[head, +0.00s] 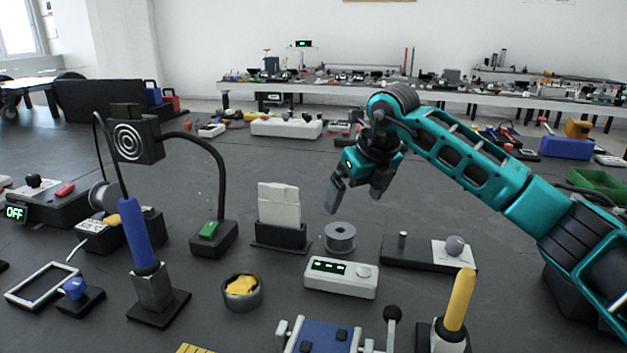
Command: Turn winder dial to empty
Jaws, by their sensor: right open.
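A white box (340,279) with a small green-lit display and a round knob (364,271) on its top sits on the dark surface at the middle. A grey spool (339,237) stands just behind it. Another unit with a spool and a yellow part (101,228) is at the left. I cannot tell for sure which is the winder, and the dial's marks are too small to read. My right gripper (355,197) hangs above and behind the grey spool, fingers down, apart and empty. It touches nothing. My left gripper is not in view.
A white card in a black stand (280,213) is left of the spool. A dark base with a grey ball (454,246) is at the right. A blue-handled post (137,232) and yellow handle (459,300) stand tall in front.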

